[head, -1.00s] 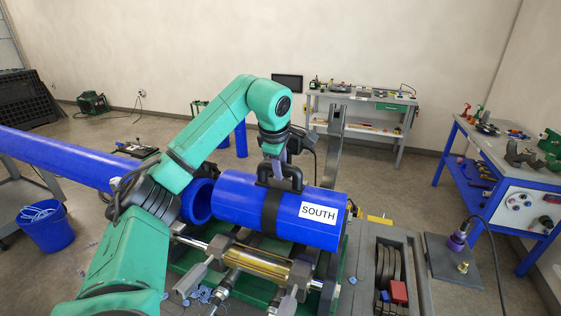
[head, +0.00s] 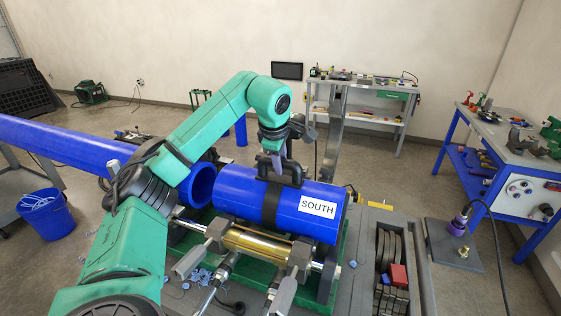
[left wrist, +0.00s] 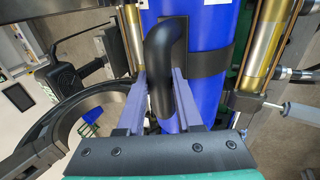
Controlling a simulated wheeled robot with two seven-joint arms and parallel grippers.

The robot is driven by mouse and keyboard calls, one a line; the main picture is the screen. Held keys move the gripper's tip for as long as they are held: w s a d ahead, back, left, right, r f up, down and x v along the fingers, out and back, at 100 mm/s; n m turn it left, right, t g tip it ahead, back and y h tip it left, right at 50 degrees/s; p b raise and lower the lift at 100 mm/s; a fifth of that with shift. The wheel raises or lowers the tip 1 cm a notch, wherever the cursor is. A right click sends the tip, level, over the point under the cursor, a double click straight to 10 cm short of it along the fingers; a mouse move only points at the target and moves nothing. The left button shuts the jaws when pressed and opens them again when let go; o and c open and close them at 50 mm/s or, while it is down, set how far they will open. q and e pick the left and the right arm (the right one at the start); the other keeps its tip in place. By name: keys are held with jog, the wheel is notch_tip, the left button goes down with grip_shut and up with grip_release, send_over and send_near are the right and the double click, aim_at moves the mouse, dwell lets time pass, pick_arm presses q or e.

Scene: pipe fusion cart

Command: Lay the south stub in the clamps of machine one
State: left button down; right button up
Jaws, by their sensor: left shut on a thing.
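The south stub (head: 240,196) is a thick blue pipe piece with a white SOUTH label, a black band around its middle and a black handle (head: 281,168) on top. It lies level at the fusion machine (head: 256,243), just behind the brass cylinder. Whether it rests fully in the clamps is hidden. My left gripper (head: 272,158) is at the handle from above. In the left wrist view its two fingers (left wrist: 162,105) are shut on the black handle (left wrist: 160,65), with the blue stub (left wrist: 205,25) beneath. My right gripper is not in view.
A long blue pipe (head: 70,143) ends in an open mouth left of the stub. A grey tray with a red block (head: 398,274) is at the right. A blue bucket (head: 46,213) stands at the left. A blue workbench (head: 500,160) is at the right.

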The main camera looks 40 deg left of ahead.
pick_arm(q)
jog(key=shift+f+b, duration=0.35)
jog(key=shift+f, duration=0.2)
jog(key=c, duration=0.5)
grip_release()
jog(key=shift+s+d, duration=0.1)
jog(key=shift+f, duration=0.1)
jog(key=shift+s+r, duration=0.1)
jog(key=shift+r, duration=0.25)
jog(key=p+v, duration=0.2)
jog(key=v, duration=1.2)
jog(key=shift+s+p, duration=0.15)
jog(key=shift+p, duration=0.15)
jog(key=shift+d, duration=0.1)
